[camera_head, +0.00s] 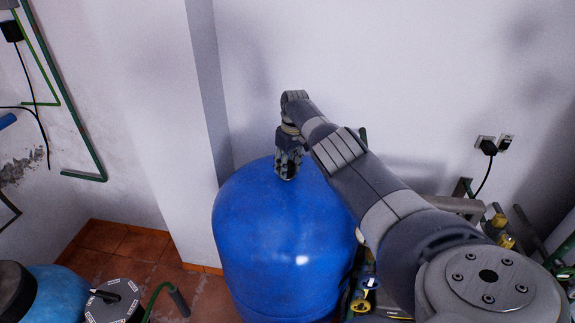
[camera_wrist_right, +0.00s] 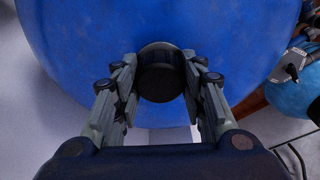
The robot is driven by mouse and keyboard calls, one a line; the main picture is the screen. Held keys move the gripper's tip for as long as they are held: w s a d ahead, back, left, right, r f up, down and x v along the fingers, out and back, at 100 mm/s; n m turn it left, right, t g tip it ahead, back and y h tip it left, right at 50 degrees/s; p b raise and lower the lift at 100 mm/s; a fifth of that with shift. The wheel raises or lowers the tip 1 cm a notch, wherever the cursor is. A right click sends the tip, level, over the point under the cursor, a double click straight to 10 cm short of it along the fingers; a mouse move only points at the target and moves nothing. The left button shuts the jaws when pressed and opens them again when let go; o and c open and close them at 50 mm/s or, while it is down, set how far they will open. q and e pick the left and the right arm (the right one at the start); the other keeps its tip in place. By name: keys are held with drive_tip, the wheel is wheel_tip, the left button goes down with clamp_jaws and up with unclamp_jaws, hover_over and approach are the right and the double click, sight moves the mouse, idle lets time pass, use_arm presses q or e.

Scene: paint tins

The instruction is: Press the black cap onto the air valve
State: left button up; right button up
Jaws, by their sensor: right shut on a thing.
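The black cap (camera_wrist_right: 161,76) is a round dark piece between the fingers of my right gripper (camera_wrist_right: 161,84) in the right wrist view. The fingers are shut on its sides. In the head view my right gripper (camera_head: 288,172) points down at the top of a large blue tank (camera_head: 285,235). The tank's blue surface (camera_wrist_right: 90,35) also fills the back of the wrist view. The air valve is not visible; the cap and fingers hide the spot below them. I cannot tell whether the cap touches the tank. My left gripper is not in view.
A wall corner (camera_head: 210,90) stands close behind the tank. Pipes with yellow fittings (camera_head: 505,241) are at the right, near a wall socket with a black plug (camera_head: 488,147). A smaller light-blue vessel (camera_head: 55,290) and a grey lidded container (camera_head: 115,302) stand at the lower left.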

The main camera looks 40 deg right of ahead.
sight(290, 167)
drive_tip(key=shift+a+f, duration=0.15)
drive_tip(key=shift+f, duration=0.15)
drive_tip(key=o, duration=0.9)
drive_tip(key=shift+o, duration=0.4)
drive_tip(key=shift+w, duration=0.1)
drive_tip(key=shift+r, duration=0.8)
wheel_tip(290, 167, up, 10)
drive_tip(key=s, duration=0.1)
drive_tip(key=shift+s, duration=0.2)
